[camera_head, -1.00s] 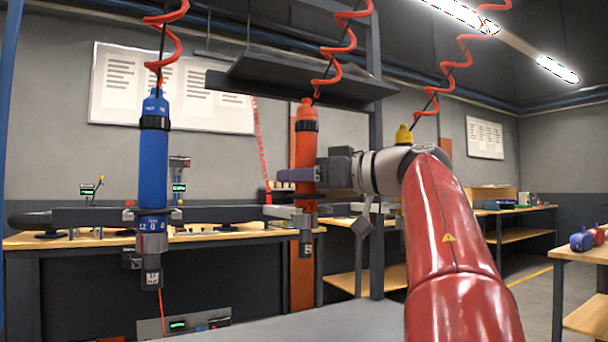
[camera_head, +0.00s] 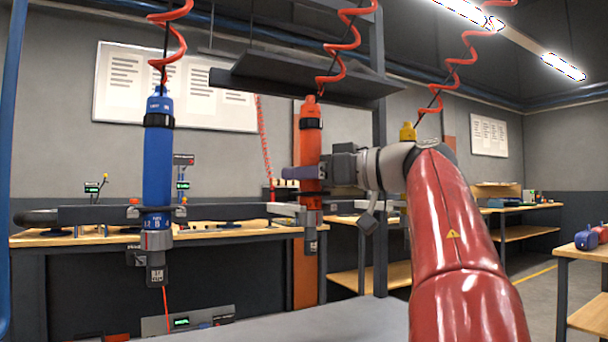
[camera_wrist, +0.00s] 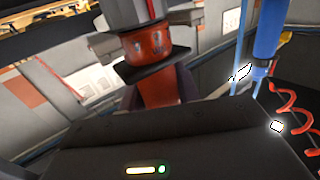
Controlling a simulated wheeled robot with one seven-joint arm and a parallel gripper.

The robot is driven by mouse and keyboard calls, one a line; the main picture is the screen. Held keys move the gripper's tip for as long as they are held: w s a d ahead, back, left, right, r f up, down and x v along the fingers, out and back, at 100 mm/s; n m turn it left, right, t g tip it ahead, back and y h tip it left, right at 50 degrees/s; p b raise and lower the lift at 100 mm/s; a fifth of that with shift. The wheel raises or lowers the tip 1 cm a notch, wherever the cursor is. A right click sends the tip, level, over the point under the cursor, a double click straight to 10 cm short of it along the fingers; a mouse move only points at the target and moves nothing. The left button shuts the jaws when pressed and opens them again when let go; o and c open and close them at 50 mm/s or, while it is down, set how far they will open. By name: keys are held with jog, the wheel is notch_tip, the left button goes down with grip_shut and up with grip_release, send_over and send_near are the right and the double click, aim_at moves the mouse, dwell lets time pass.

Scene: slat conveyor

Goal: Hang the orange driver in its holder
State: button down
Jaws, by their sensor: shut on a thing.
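The orange driver (camera_head: 309,136) hangs nearly upright under a coiled red hose in the head view, its grey nose pointing down. My gripper (camera_head: 304,172) is shut around the middle of its body from the right. In the wrist view the orange driver (camera_wrist: 150,50) stands between my gripper's fingers (camera_wrist: 162,92). A holder clamp (camera_head: 290,210) on the dark rail is at the driver's lower body; whether the driver is seated in it or just beside it I cannot tell.
A blue driver (camera_head: 158,165) sits upright in its clamp on the same rail (camera_head: 100,214) to the left. A yellow-topped driver (camera_head: 407,132) is partly hidden behind my arm. A dark shelf (camera_head: 300,82) is overhead. Workbenches stand behind.

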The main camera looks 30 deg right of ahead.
jog(key=shift+f, duration=0.75)
dwell(1.0)
jog(key=c, duration=0.9)
grip_release()
jog(key=shift+f, duration=0.1)
jog(key=v, duration=0.8)
